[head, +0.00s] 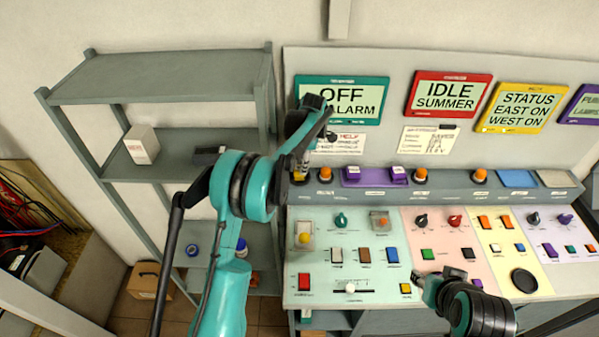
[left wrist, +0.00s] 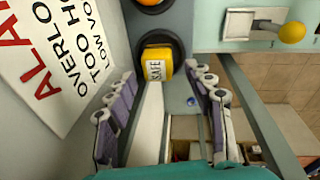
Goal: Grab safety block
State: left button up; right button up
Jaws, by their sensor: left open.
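A yellow block labelled SAFE (left wrist: 157,66) sits in a dark round mount on the console, seen in the left wrist view. My left gripper (left wrist: 166,82) is open, with its two fingers spread to either side below the block. The block lies just beyond the fingertips, near the middle of the gap, and nothing is between the fingers. In the head view my left gripper (head: 304,160) is at the left end of the console ledge and largely covers the block.
The sloped console (head: 345,215) carries several buttons, knobs and switches. A purple unit (head: 374,177) and orange buttons stand on the ledge right of my left gripper. A grey shelf (head: 165,78) with a white box (head: 141,145) stands at left. Signs hang on the wall panel behind.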

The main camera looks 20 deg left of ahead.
aim_at(299, 168)
pick_arm(q)
jog(key=f, duration=0.1)
jog(key=a+f, duration=0.1)
jog(key=f, duration=0.3)
jog(key=shift+w+a+f, duration=0.15)
jog(key=shift+w+f, duration=0.05)
jog(key=shift+w, duration=0.2)
jog(key=shift+s+r, duration=0.1)
jog(key=c, duration=1.1)
